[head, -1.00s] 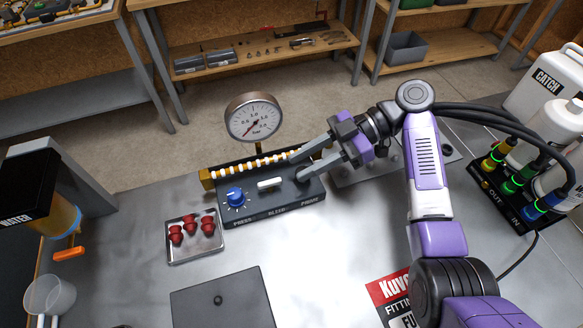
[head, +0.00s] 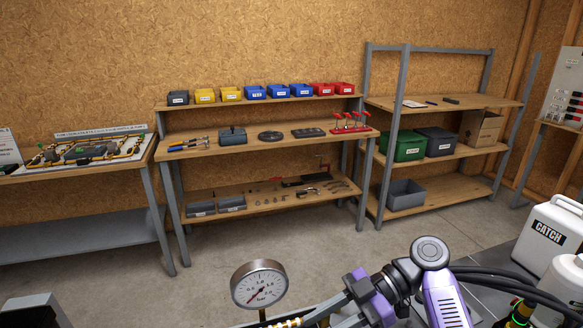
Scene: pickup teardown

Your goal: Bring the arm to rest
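My gripper (head: 327,317) is at the bottom edge of the head view, right of the pressure gauge. Its two grey fingers stand apart with a gap between them, and I see nothing held. The fingertips are cut off by the frame's lower edge. My purple and white arm (head: 446,300) comes in from the bottom right, bent at the wrist joint. The round gauge (head: 259,284), marked bar, stands just left of the fingers.
A white CATCH jug (head: 550,240) stands at the right, with black hoses (head: 520,283) running near my arm. Behind is open concrete floor (head: 290,232). Beyond it stand a wooden shelf with coloured bins (head: 255,92), a grey rack (head: 440,103) and a side bench (head: 85,165).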

